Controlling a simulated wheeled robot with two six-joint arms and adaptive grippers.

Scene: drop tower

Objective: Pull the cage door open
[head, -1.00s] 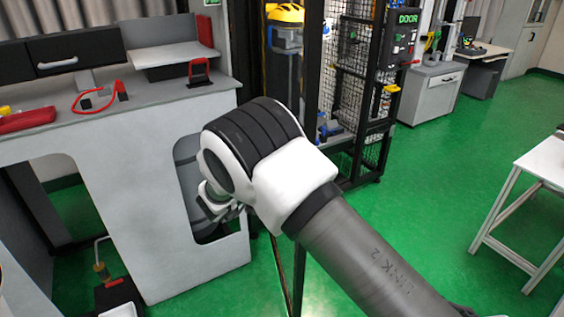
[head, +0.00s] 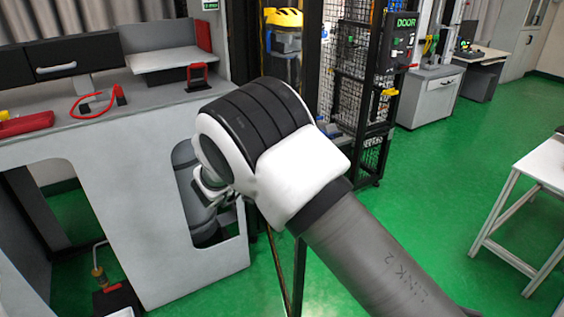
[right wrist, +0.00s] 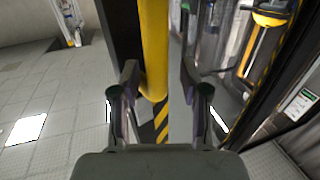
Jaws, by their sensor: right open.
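My right gripper (right wrist: 160,80) is open in the right wrist view, its two fingers apart on either side of a yellow upright bar (right wrist: 153,45). The bar stands between the fingers, nearer the left one; I cannot tell whether either touches it. A dark upright post (right wrist: 122,35) is just left of the bar. The cage (head: 350,85), with black frame and wire mesh, stands behind my arm. A thin dark upright (head: 299,275) shows below the arm; I cannot tell whether it belongs to the door.
A grey workbench (head: 140,215) is close on the left of my arm. A white table (head: 548,165) stands at right; green floor (head: 430,210) between is clear.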

